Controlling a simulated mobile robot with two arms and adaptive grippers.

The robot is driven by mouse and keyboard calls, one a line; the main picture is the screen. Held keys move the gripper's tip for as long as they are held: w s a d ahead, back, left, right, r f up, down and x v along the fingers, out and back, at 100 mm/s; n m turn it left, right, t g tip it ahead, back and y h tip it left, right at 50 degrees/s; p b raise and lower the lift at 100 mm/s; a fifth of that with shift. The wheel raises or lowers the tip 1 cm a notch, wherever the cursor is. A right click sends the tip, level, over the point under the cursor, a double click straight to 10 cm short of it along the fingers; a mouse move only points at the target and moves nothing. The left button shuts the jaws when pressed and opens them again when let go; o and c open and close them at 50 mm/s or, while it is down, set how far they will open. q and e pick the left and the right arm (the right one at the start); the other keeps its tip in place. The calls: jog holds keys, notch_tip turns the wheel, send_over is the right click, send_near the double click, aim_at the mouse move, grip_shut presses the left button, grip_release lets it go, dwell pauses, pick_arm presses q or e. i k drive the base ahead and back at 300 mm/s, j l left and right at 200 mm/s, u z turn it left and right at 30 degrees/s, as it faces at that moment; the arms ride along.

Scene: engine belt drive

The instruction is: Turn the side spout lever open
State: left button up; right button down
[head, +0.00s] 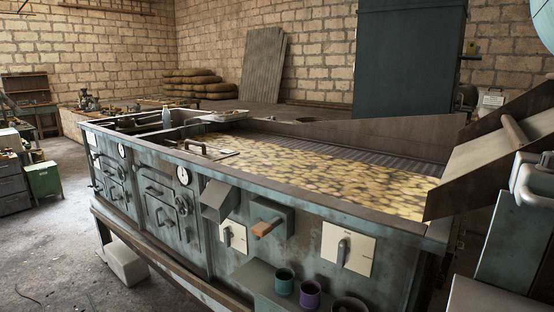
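The machine is a long grey-green metal tank (310,222). On its front side a grey chute-like spout (217,199) sticks out. To its right a box-shaped outlet (279,214) carries a lever with an orange-brown wooden grip (266,227) pointing out toward the front left. A small cream plate (240,238) with a grey lever (227,237) sits below and between them. A larger cream plate (361,246) with a grey lever (342,253) hanging downward is farther right. Which one is the side spout lever I cannot tell for sure. Neither gripper is visible.
A low shelf (256,277) juts out below the outlet, with a teal cup (284,281) and a purple cup (310,294) on it. Yellowish round pieces (330,174) fill the tank top. A sloped metal chute (490,160) stands at right. Open floor (50,240) lies left.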

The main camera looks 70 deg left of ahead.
aim_at(227, 234)
jog(key=u, duration=2.45)
